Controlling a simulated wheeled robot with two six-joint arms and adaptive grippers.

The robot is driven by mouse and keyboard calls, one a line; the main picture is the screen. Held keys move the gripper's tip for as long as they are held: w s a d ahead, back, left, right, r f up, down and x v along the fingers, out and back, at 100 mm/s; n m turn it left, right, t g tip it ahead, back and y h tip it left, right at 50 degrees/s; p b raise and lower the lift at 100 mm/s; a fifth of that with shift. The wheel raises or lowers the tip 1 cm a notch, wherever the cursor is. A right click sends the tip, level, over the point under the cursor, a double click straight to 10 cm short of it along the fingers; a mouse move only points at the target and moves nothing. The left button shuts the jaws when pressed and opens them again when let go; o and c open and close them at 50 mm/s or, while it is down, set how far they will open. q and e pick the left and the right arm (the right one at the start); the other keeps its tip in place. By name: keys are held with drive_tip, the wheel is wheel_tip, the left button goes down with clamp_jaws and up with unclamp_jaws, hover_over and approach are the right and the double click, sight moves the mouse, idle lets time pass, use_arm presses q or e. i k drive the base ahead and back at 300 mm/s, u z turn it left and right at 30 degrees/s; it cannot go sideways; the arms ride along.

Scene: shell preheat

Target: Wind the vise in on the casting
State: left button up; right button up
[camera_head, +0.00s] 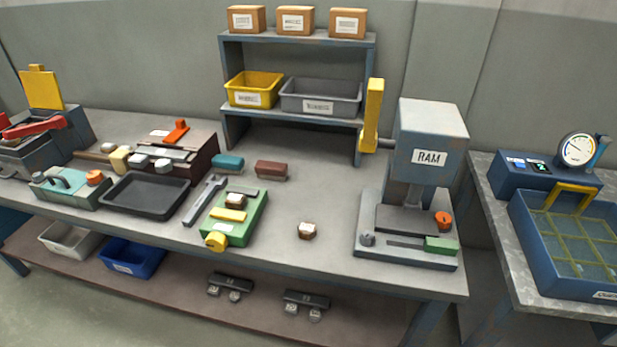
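A green vise (248,219) lies on the bench left of centre. It has a yellow knob (215,240) at its near end, a yellow bar across its top (229,215) and a grey bar at its far end (243,190). A small brown and white block, which looks like the casting (235,200), sits between the two bars. I cannot tell whether both bars touch it. A similar block (307,230) stands loose on the bench to the right of the vise. Neither of my grippers is in view.
A wrench (204,199) lies close left of the vise, beside a black tray (146,195). A blue-grey press marked RAM (430,150) stands to the right. A shelf rack (298,38) stands behind. Bench is clear between vise and press, except for the loose block.

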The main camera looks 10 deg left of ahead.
sight(217, 242)
drive_tip(key=u, duration=3.55)
drive_tip(key=i, duration=2)
drive_tip(key=z, duration=2.85)
